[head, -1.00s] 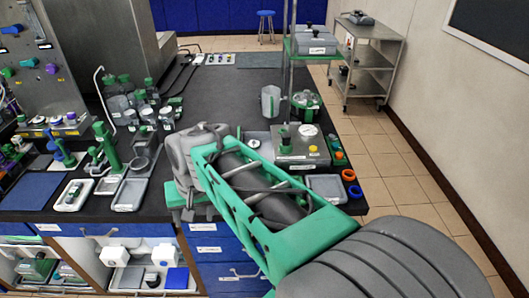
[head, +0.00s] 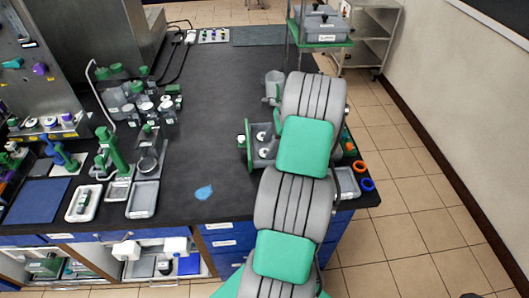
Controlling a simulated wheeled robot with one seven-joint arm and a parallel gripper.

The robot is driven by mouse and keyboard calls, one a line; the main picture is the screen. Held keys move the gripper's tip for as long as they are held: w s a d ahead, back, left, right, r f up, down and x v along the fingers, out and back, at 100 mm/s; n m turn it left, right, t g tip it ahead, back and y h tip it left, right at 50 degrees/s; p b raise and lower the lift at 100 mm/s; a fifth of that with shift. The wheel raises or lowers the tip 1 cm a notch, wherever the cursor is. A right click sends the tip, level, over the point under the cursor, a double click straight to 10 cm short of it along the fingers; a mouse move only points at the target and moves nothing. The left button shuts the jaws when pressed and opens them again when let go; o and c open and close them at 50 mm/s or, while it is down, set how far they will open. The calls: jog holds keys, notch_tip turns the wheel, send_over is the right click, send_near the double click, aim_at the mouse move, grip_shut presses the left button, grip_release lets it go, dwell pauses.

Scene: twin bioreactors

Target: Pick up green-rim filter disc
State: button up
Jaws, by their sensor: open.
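I cannot make out the green-rim filter disc for certain now. My arm crosses the right part of the bench and covers much of the equipment there. My gripper (head: 258,146) seems to be the grey and green part showing left of the arm, over the bench near the back of the right-hand equipment. It is open, though its fingertips are partly hidden and I see nothing held. Two small whitish round spots show at this part; I cannot tell whether they belong to the gripper or to things behind it.
A grey tray (head: 347,183), an orange ring (head: 360,167) and a blue ring (head: 367,185) lie right of my arm. A light-blue patch (head: 204,192) lies on the dark bench (head: 215,120). Bottles (head: 140,100) and a green stand (head: 110,152) are left.

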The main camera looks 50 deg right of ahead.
aim_at(265, 153)
jog(key=shift+x, duration=1.15)
jog(key=shift+c, duration=0.5)
jog(key=c, duration=1.2)
